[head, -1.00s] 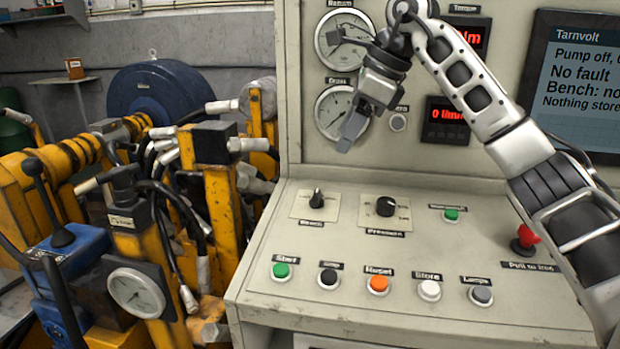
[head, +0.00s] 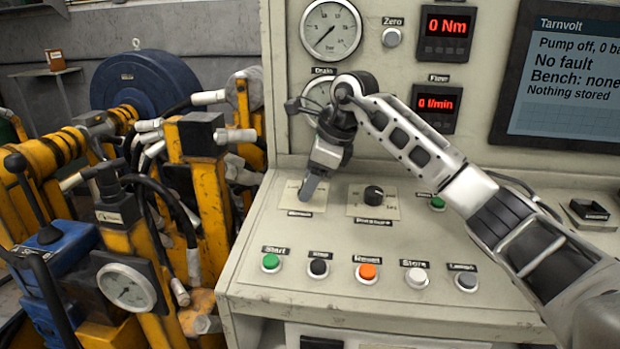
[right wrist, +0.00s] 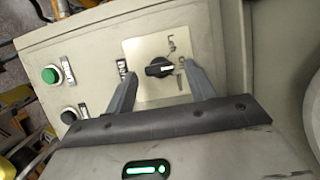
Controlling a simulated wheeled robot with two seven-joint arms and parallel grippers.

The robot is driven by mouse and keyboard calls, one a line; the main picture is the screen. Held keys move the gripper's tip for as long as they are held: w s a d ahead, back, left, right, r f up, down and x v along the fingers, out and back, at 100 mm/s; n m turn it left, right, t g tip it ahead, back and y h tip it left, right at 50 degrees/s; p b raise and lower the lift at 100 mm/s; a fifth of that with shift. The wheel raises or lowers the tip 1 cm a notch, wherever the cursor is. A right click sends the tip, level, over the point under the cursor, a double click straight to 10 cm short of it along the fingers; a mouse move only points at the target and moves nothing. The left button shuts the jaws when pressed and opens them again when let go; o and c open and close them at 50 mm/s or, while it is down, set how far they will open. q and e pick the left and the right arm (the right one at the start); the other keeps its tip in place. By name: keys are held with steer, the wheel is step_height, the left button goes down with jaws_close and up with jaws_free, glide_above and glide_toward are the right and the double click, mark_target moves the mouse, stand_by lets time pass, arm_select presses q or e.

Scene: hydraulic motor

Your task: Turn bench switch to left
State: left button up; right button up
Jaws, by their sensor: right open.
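The bench switch is a small black rotary knob on a pale plate (head: 317,204) at the upper left of the sloped console. In the head view my right gripper (head: 308,190) is over this plate and hides the knob. In the right wrist view the black knob (right wrist: 159,67) shows with a white pointer line, between my two open fingers (right wrist: 155,88). The fingers are on either side of the knob, and I cannot tell whether they touch it. My left gripper is not in view.
The pressure knob (head: 373,194) is just right of the switch. Start (head: 271,262), Stop (head: 319,267), Reset (head: 368,272), Store (head: 416,277) and Lamps (head: 466,281) buttons line the front. The screen (head: 570,75) reads "Bench: none". Yellow machinery (head: 215,205) stands left.

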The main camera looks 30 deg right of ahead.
steer(key=shift+w+f, duration=0.1)
steer(key=shift+f, duration=0.2)
steer(key=c, duration=1)
